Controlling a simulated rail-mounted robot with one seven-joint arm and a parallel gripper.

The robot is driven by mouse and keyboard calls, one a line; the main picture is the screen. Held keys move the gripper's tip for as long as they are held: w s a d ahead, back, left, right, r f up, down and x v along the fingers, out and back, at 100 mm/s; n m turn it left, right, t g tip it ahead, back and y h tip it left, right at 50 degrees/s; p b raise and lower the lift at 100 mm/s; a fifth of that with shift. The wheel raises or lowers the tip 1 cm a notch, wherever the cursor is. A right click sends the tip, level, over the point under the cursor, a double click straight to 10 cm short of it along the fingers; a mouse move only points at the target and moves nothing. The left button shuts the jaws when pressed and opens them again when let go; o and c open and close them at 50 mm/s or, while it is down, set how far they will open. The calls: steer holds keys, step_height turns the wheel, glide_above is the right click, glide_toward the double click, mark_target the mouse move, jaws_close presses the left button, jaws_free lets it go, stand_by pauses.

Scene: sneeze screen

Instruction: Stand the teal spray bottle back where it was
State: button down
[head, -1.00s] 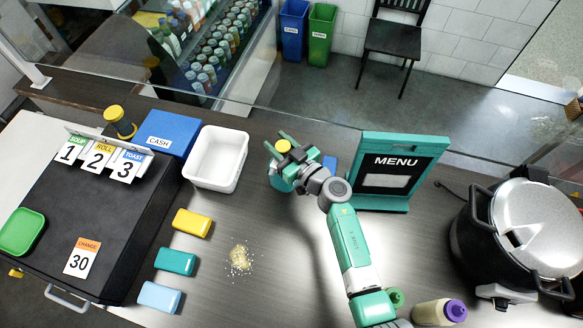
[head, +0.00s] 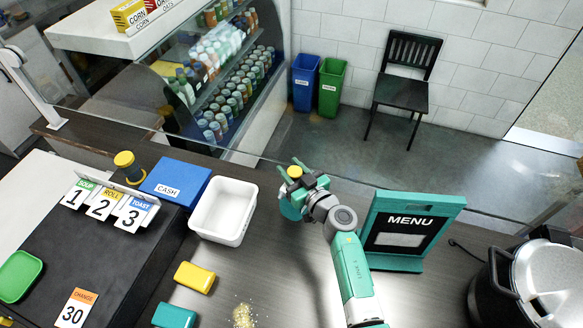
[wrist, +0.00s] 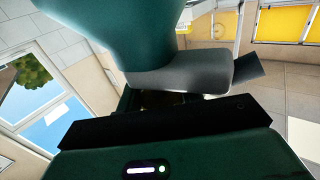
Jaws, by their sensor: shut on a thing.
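The teal spray bottle (head: 290,210) with a yellow top is held in my gripper (head: 299,182) in the head view, between the white bin and the menu stand. The gripper is shut on it and hides part of its body. The bottle looks roughly upright, and I cannot tell whether its base touches the counter. In the wrist view a large teal body (wrist: 140,30), likely the bottle, fills the top middle against the grey finger pad.
The white bin (head: 250,212) stands to the left, beside the blue cash box (head: 175,190). The menu stand (head: 410,215) is close on the right. A clear screen runs behind. Yellow (head: 194,277) and teal (head: 174,316) blocks and crumbs (head: 243,316) lie nearer.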

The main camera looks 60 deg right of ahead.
steer(key=shift+f+b, duration=1.7)
steer(key=shift+f, duration=1.05)
steer(key=shift+f+b, duration=0.4)
steer(key=shift+f, duration=0.25)
steer(key=c, duration=0.8)
jaws_free()
steer(key=shift+c, duration=0.2)
steer(key=shift+s+a, duration=0.15)
steer(key=shift+s, duration=0.15)
steer(key=p+v, duration=0.2)
steer(key=v, duration=0.5)
steer(key=shift+p, duration=0.3)
